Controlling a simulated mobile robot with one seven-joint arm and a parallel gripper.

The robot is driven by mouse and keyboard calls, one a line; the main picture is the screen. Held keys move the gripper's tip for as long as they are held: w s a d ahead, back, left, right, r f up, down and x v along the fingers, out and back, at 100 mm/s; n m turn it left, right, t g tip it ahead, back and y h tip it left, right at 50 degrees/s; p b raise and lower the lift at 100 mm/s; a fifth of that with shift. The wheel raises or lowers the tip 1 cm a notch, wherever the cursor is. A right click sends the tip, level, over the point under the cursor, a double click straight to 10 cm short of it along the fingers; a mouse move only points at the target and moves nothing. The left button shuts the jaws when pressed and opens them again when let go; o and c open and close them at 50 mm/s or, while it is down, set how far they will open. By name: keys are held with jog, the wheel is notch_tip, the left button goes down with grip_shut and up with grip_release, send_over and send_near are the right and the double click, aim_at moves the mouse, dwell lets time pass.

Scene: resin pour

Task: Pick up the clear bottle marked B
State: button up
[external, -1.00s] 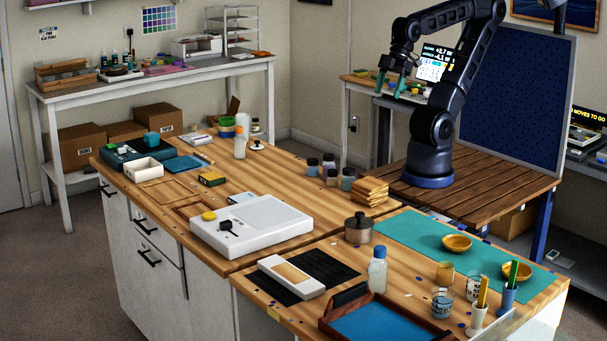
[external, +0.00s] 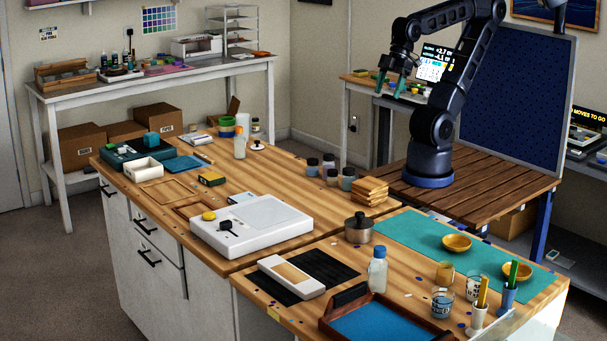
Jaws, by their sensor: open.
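Two clear bottles stand upright on the wooden worktop. One, with a blue cap (external: 377,271), is at the front beside the blue tray. The other, with an orange cap (external: 239,144), is at the far end. I cannot read a letter B on either. My gripper (external: 391,84) is open and empty, with green fingers pointing down. It is raised high at the back right, well away from both bottles.
A white machine (external: 250,228) and a lidded metal pot (external: 358,228) stand on the worktop. Near the blue-capped bottle are a wooden-rimmed blue tray (external: 330,328), cups (external: 443,302) and a teal mat (external: 405,232). Small jars (external: 329,165) stand near stacked wooden pieces (external: 370,190).

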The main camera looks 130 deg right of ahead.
jog(key=shift+o, duration=0.4)
jog(key=shift+w, duration=0.1)
jog(key=w+d+m, duration=0.3)
jog(key=w+d, duration=0.7)
jog(key=w, duration=0.2)
jog(key=m+g+h, duration=0.2)
jog(key=m+h, duration=0.2)
jog(key=m, duration=0.4)
send_over(239, 139)
jog(key=s+a, duration=0.1)
jog(key=s, duration=0.3)
notch_tip(239, 139, down, 20)
jog(key=shift+a+x, duration=0.15)
jog(key=shift+x, duration=2.5)
jog(key=shift+a+x, duration=0.2)
jog(key=shift+x, duration=2.4)
jog(key=shift+w, duration=0.2)
jog(key=c, duration=1.3)
jog(key=shift+o, duration=0.2)
